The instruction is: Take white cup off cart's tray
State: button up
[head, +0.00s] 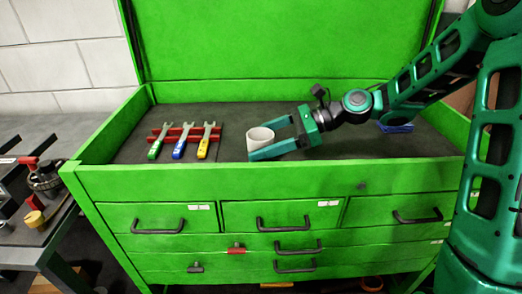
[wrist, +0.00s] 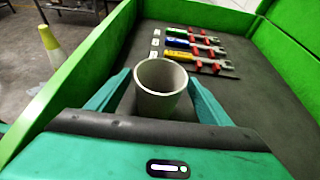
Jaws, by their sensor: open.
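The white cup (head: 260,138) stands upright on the dark tray surface (head: 230,115) of the green cart, near its front wall. In the wrist view the cup (wrist: 160,88) shows its open rim and looks empty. My gripper (head: 268,138) is open, with its teal fingers on either side of the cup. In the wrist view my gripper's fingers (wrist: 157,85) flank the cup. Whether they touch it I cannot tell.
A red rack (head: 188,134) with several coloured-handled wrenches lies left of the cup. The tray's green front wall (head: 280,175) rises close by. A blue object (head: 395,127) sits at the right behind my arm. A dark side table (head: 35,235) stands left of the cart.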

jog(key=shift+a, duration=0.1)
jog(key=c, duration=1.1)
